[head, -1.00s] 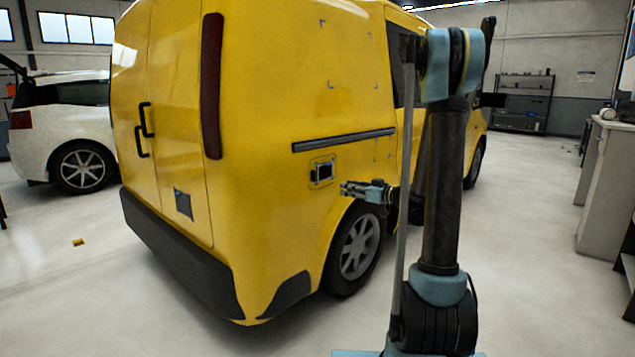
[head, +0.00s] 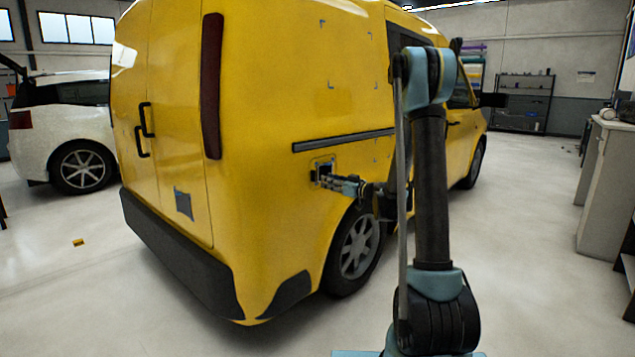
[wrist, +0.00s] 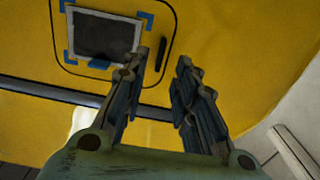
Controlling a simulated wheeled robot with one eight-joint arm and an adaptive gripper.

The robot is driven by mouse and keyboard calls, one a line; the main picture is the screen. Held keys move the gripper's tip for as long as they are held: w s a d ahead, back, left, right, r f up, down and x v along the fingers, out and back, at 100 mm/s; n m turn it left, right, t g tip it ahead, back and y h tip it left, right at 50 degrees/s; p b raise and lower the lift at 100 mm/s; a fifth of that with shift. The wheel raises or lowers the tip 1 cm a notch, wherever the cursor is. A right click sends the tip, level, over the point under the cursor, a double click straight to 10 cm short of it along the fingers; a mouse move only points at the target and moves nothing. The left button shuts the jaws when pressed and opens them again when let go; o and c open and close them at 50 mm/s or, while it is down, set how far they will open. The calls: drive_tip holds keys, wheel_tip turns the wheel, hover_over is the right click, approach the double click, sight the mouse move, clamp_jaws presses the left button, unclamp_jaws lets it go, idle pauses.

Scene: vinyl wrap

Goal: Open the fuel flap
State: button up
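The fuel flap (wrist: 73,62) is a rounded-square outline on the yellow van's side. In the wrist view a dark patch (wrist: 104,37) with a pale border and blue corner marks sits on it. A short black handle (wrist: 162,54) stands by the flap's edge, just beyond my fingertips. My gripper (wrist: 162,64) is open, with a gap between its fingers, and the handle lies just off the left finger's tip. In the head view my gripper (head: 325,180) is at the flap, covering part of it. The flap looks flush with the body. Contact with the handle cannot be told.
The yellow van (head: 265,110) fills the middle, with a dark side rail (head: 343,140) above the flap and a rear wheel (head: 355,247) below. A white car (head: 75,130) stands at left. A workbench (head: 605,190) is at right.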

drive_tip(key=x, duration=0.6)
drive_tip(key=shift+w+a, duration=0.15)
drive_tip(key=shift+a, duration=0.05)
clamp_jaws()
